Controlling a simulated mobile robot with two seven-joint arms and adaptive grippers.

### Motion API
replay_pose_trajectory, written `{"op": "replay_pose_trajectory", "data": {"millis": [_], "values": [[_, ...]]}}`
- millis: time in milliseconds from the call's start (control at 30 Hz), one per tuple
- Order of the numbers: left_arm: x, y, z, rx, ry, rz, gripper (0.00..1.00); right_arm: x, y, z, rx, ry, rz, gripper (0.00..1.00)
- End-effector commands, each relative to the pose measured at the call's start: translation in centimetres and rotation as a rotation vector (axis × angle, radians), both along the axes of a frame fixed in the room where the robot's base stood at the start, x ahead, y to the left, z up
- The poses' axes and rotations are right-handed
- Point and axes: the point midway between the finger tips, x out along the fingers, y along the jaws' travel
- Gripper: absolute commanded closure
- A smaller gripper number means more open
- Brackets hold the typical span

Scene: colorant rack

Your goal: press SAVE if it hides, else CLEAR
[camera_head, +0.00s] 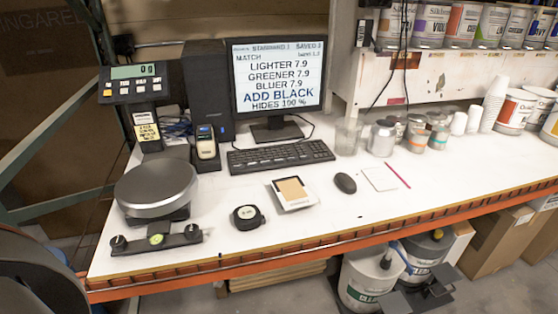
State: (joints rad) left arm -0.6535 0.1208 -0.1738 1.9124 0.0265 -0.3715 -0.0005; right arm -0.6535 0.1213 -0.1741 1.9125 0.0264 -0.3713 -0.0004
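The monitor (277,75) at the back reads MATCH, LIGHTER 7.9, GREENER 7.9, BLUER 7.9, ADD BLACK and HIDES 100 %. Its top line is small and seems to include SAVED 3. I cannot read a SAVE or CLEAR label anywhere. A small handheld device (206,148) with a lit face stands in a dock left of the keyboard. My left gripper is not visible.
A keyboard (280,156), a card with a tan swatch (293,192), a mouse (345,183) and a notepad (380,178) lie on the white bench (330,228). Cans and cups stand at right.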

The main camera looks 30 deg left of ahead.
Motion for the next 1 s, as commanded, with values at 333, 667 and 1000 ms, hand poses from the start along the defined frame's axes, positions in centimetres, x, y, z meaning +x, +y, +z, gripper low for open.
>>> {"op": "replay_pose_trajectory", "data": {"millis": [333,667,1000], "values": [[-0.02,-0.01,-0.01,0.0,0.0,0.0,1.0,-0.01,0.01,-0.01,0.0,0.0,0.0,0.6],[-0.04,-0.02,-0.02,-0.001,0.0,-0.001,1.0,-0.02,0.01,0.0,0.0,0.0,0.0,0.6],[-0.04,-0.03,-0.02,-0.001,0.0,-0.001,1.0,-0.02,0.01,-0.01,0.0,0.0,0.0,0.6]]}}
